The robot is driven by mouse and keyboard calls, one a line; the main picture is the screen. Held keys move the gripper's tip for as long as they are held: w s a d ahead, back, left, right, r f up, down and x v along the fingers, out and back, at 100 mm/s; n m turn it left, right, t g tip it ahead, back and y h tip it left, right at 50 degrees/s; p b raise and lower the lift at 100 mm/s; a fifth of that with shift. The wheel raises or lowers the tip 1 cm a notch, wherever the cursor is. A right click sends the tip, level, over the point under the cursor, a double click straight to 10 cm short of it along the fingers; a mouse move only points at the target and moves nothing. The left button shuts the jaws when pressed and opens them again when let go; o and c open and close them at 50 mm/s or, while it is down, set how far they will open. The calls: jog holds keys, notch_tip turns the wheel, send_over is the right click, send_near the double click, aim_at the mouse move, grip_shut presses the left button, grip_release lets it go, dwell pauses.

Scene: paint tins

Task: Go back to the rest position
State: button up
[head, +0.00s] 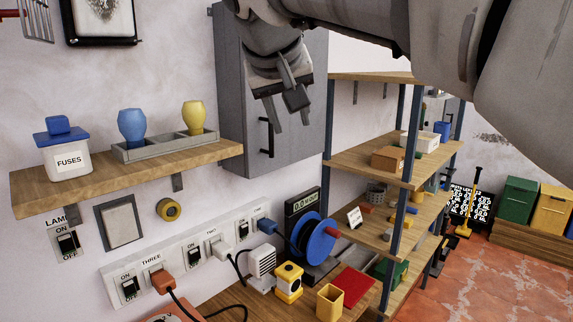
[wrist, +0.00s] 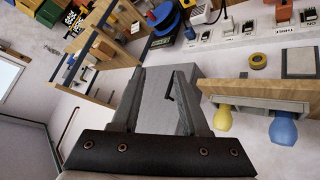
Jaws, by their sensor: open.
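My gripper (head: 279,115) hangs from my arm at the top middle of the head view, in front of the grey wall cabinet (head: 232,85). Its fingers are apart with nothing between them. In the wrist view my gripper (wrist: 158,95) also shows open and empty, its two fingers pointing toward the grey cabinet (wrist: 160,110). It looks apart from the cabinet, though the exact gap cannot be told.
A wooden shelf (head: 110,183) at left holds a fuses jar (head: 68,160) and a grey tray (head: 165,147) with blue (head: 132,126) and yellow (head: 194,116) bulb-shaped things. Below are a switch strip (head: 190,250) and a blue reel (head: 313,238). A shelving rack (head: 345,160) stands right of the cabinet.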

jog(key=s+d+f+g+y, duration=0.1)
jog(key=s+d+f+g, duration=0.1)
jog(key=s+d+f, duration=0.9)
jog(key=s+d+f+m, duration=0.1)
jog(key=s+f, duration=0.4)
jog(key=f, duration=0.3)
jog(key=s+d+f+g+b, duration=0.1)
jog(key=s+f, duration=0.4)
jog(key=f, duration=0.3)
jog(key=shift+s+d+f+m+y, duration=0.2)
jog(key=shift+f+m+y, duration=0.05)
jog(key=shift+m+y, duration=0.15)
